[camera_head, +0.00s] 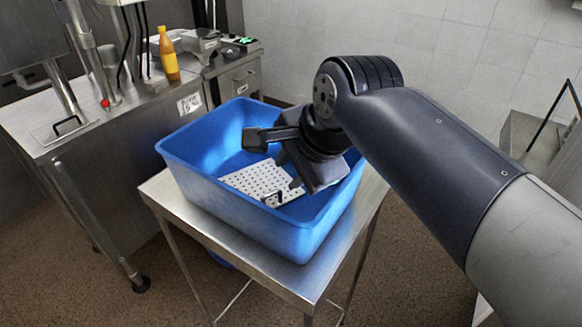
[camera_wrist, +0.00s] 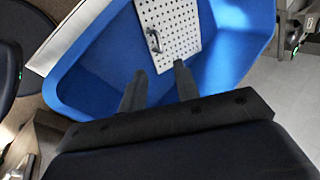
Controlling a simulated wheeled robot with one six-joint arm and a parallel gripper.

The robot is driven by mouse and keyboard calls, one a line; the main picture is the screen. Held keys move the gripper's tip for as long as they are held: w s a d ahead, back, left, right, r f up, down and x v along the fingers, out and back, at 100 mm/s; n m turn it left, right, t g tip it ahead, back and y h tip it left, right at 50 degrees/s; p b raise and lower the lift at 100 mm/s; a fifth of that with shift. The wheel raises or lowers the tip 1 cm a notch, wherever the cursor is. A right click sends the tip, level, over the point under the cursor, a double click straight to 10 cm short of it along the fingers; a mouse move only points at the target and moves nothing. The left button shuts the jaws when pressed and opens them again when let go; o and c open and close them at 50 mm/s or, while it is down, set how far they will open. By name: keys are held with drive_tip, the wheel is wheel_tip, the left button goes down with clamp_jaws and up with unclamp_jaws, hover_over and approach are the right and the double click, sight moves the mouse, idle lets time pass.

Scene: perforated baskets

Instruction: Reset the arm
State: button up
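My gripper (camera_head: 290,172) hangs over the blue bin, with the arm reaching in from the right. In the wrist view its two fingers (camera_wrist: 160,82) stand apart with a gap between them, and nothing is held. A white perforated basket or plate (camera_head: 262,182) with a dark handle lies inside the blue bin (camera_head: 312,240). In the wrist view the perforated piece (camera_wrist: 178,28) and its handle lie beyond the fingertips, apart from them. Part of the perforated piece is hidden behind the gripper in the head view.
The bin stands on a small steel table (camera_head: 160,190). A steel counter (camera_head: 100,125) at the left carries an orange bottle (camera_head: 168,58) and a scale-like device (camera_head: 200,42). Another grey surface (camera_head: 530,140) is at the right. Tiled wall is behind.

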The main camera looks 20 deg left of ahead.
sight(272, 193)
drive_tip(key=shift+f, duration=0.1)
drive_tip(key=x, duration=1.1)
drive_tip(key=shift+w+a+f, duration=0.1)
drive_tip(key=shift+f, duration=0.1)
wheel_tip(272, 193, up, 7)
drive_tip(key=shift+a, duration=0.15)
drive_tip(key=shift+w+f, duration=0.1)
